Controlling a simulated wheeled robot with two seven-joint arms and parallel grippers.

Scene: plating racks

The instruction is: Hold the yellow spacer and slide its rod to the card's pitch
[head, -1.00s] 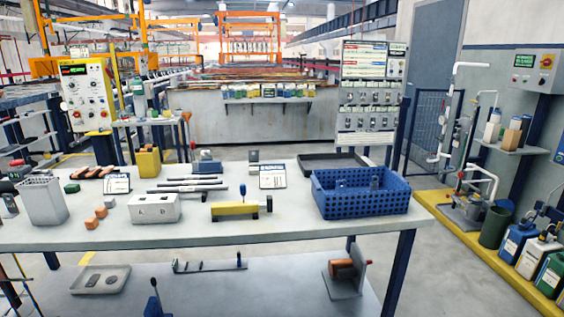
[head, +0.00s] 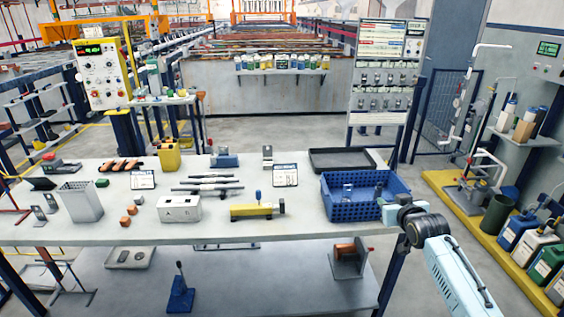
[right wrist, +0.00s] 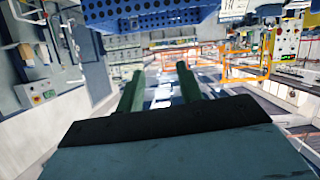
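The yellow spacer (head: 250,212) lies on the table near its front edge, with a blue knob (head: 258,195) on top and a dark end piece at its right end. How far its rod is out is too small to tell. A small white card (head: 285,175) stands behind it; its print is not legible. My right gripper (right wrist: 158,80) shows two green fingers apart with nothing between them in the right wrist view. In the head view my right arm comes in at the lower right, by the blue basket and well right of the spacer. My left gripper is not in view.
A blue perforated basket (head: 345,208) stands right of the spacer. A white box (head: 179,209) is left of it and grey rods (head: 212,179) lie behind. A dark tray (head: 342,150) is at the back right. The table strip before the spacer is clear.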

